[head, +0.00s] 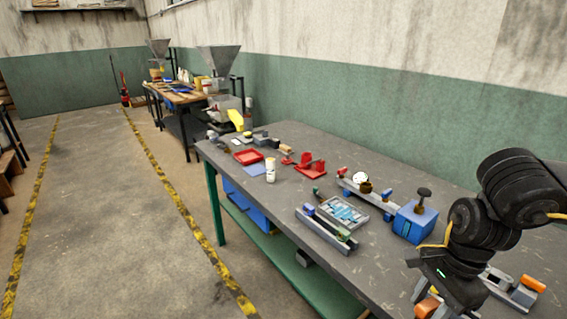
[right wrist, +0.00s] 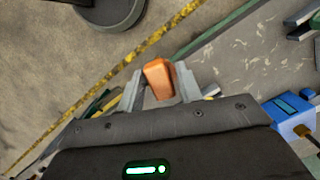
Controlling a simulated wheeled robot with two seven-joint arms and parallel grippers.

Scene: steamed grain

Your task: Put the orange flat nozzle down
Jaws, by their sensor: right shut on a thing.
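The orange flat nozzle (right wrist: 158,78) sits between the two grey fingers of my right gripper (right wrist: 161,84) in the right wrist view. My right gripper is shut on it. In the head view my right gripper (head: 430,303) is at the bottom right, by the table's front edge, with a bit of the orange nozzle (head: 427,306) showing. The fingertips are partly cut off by the picture's lower edge there. Behind the nozzle the wrist view shows floor. My left gripper is not in view.
On the grey table (head: 390,165) a blue box with a dark knob (head: 414,222) stands left of my arm. A grey holder with orange ends (head: 522,292) lies right of my gripper. A grey tray (head: 344,212), red parts (head: 311,165) and a red tray (head: 248,156) lie further left.

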